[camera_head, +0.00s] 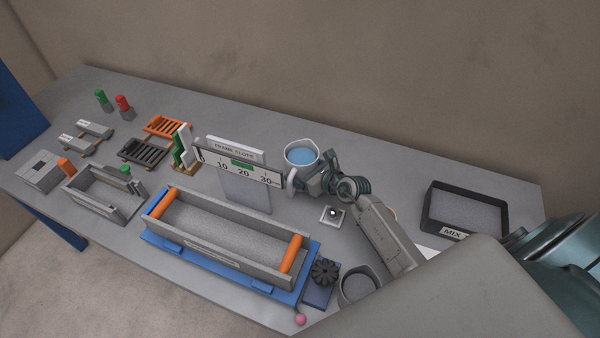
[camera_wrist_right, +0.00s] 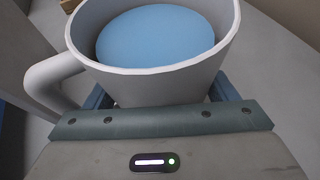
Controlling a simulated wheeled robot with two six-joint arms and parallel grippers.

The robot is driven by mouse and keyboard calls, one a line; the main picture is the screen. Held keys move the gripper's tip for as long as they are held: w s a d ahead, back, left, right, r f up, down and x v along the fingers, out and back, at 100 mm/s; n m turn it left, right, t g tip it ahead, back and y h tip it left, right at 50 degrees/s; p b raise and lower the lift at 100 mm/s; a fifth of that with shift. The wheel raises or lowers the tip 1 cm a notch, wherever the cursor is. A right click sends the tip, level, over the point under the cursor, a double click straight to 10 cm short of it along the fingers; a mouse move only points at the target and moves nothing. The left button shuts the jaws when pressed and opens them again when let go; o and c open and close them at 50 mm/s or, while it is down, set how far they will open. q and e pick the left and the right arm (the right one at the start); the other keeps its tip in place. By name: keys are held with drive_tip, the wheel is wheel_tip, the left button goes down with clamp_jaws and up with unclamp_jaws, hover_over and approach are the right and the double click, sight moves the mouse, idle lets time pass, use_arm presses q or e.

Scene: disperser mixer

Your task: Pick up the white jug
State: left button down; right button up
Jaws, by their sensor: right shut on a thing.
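The white jug (camera_head: 301,150) stands upright near the back middle of the table, with blue contents and its handle toward the left front. My right gripper (camera_head: 318,179) reaches it from the right and is shut on its body. In the right wrist view the jug (camera_wrist_right: 150,83) fills the upper part, its handle on the left, with the fingers (camera_wrist_right: 160,97) on either side below the rim. Whether the jug's base touches the table is hidden. My left gripper does not show in either view.
A frame slope gauge (camera_head: 238,166) stands just left of the jug. A grey trough with orange rollers (camera_head: 225,240) lies in front. A black tray marked MIX (camera_head: 465,212) is at the right. A round grey cup (camera_head: 358,287) and a small white block (camera_head: 332,215) sit near my right arm.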

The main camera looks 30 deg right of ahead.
sight(303, 146)
drive_tip(key=shift+r, duration=0.1)
wheel_tip(303, 146, up, 10)
drive_tip(key=shift+f+b, duration=0.1)
drive_tip(key=shift+b, duration=0.65)
drive_tip(key=o, duration=0.4)
drive_tip(key=c, duration=0.4)
